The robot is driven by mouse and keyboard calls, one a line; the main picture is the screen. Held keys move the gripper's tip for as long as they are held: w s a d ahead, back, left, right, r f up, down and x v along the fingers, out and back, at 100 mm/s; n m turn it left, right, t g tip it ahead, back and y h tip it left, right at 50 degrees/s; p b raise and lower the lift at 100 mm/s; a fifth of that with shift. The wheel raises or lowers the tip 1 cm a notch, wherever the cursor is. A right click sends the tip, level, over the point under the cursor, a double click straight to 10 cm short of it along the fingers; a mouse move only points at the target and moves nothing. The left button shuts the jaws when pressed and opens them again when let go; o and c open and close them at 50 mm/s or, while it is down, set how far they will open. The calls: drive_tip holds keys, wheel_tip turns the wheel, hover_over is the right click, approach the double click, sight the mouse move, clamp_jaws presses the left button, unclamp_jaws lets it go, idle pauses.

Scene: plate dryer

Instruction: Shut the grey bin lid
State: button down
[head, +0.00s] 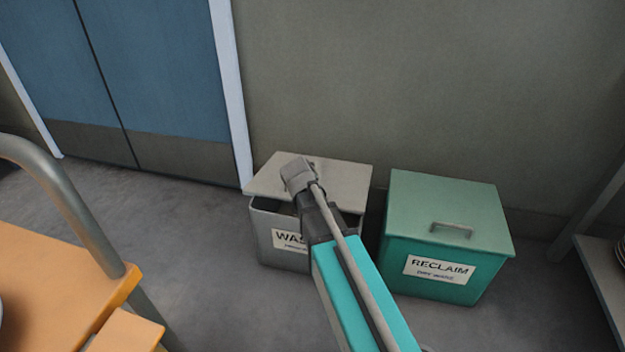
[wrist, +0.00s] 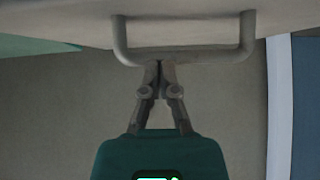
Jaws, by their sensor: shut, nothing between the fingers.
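The grey bin (head: 280,255) stands on the floor against the wall, with a partly covered white label on its front. Its pale grey lid (head: 345,177) is raised at the front, with a dark gap between lid and bin. In the wrist view the lid (wrist: 60,22) spans the top, with its U-shaped handle (wrist: 232,52) sticking out from it. My gripper (wrist: 160,64) is shut and empty, its fingertips at the middle of the handle bar; I cannot tell whether they touch. In the head view my arm covers the handle and part of the bin front.
A green bin (head: 440,270) labelled RECLAIM, its lid down, stands just right of the grey bin. An orange cart (head: 50,285) with a metal rail is at the left. A shelf (head: 600,265) is at the right edge. Blue doors (head: 165,70) are behind left.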

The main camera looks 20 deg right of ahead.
drive_tip(key=f+b, duration=0.1)
drive_tip(key=f, duration=0.1)
drive_tip(key=s+f+b, duration=0.1)
drive_tip(key=f+b, duration=0.1)
drive_tip(key=a+f+b, duration=0.1)
drive_tip(key=f+b, duration=0.1)
drive_tip(key=shift+s+f, duration=0.2)
drive_tip(key=shift+s, duration=0.2)
drive_tip(key=shift+s+a+f+b, duration=0.1)
drive_tip(key=shift+f+b, duration=0.05)
drive_tip(key=shift+b, duration=0.25)
drive_tip(key=shift+s, duration=0.1)
